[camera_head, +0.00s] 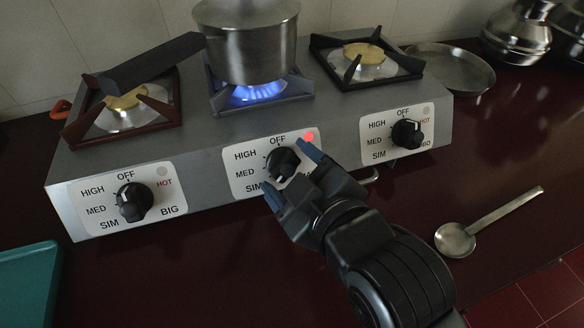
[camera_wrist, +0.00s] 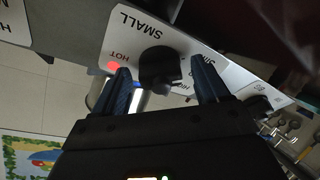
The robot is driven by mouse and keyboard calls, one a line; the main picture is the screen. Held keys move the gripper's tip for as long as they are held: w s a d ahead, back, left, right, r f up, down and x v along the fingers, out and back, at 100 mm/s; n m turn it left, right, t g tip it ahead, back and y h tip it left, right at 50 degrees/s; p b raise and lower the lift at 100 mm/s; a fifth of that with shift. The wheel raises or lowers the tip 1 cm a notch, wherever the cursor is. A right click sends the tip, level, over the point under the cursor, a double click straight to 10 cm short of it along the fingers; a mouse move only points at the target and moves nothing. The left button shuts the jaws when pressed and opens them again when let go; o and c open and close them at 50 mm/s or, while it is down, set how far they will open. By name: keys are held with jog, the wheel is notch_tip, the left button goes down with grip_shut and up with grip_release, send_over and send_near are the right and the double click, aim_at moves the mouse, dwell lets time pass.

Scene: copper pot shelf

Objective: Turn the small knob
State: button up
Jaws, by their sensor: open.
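The small knob (camera_head: 283,163) is the black middle knob on the stove's front panel. Its label plate (camera_head: 243,181) reads OFF, HIGH, MED and SIM, and its red light is lit. My gripper (camera_head: 291,172) is open, with one blue-tipped finger on each side of the knob. In the wrist view the knob (camera_wrist: 159,68) sits between the two fingers (camera_wrist: 163,88), and its plate reads SMALL and HOT. I cannot tell whether the fingers touch the knob. A blue flame (camera_head: 257,92) burns under the pot at the middle burner.
A steel pot (camera_head: 248,45) with a dark handle stands on the middle burner. Other black knobs sit left (camera_head: 133,201) and right (camera_head: 407,133). A ladle (camera_head: 457,238) lies on the dark red counter, a steel plate (camera_head: 452,68) behind, a teal tray (camera_head: 27,285) at left.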

jog(key=c, duration=1)
jog(key=shift+c, duration=0.2)
